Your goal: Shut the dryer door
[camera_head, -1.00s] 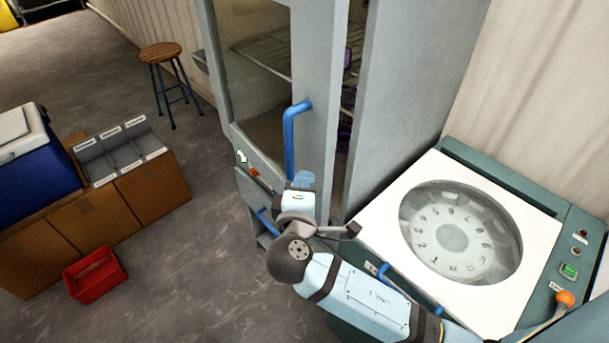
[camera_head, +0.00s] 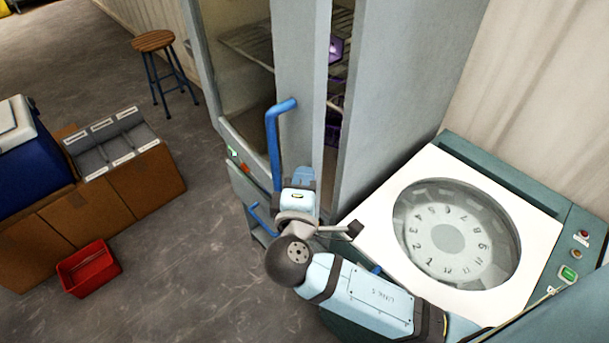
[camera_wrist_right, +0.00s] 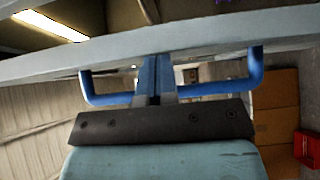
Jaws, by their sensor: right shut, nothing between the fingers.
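The dryer is a tall grey cabinet (camera_head: 395,110). Its grey-framed, glazed door (camera_head: 302,60) stands ajar, with a gap along its right edge where racks and purple items show. A blue bar handle (camera_head: 275,145) is on the door's right part. My right gripper (camera_head: 303,177) is shut and empty, just right of the handle's lower end in the head view. In the right wrist view its shut fingers (camera_wrist_right: 154,75) point at the door between the handle's two posts, close to the handle bar (camera_wrist_right: 215,88). Contact cannot be told. My left gripper is out of view.
A teal machine with a round numbered window (camera_head: 450,235) stands right of the dryer, close to my right arm. A stool (camera_head: 155,42), cardboard boxes (camera_head: 125,205) and a red bin (camera_head: 88,268) are at left. The floor between is clear.

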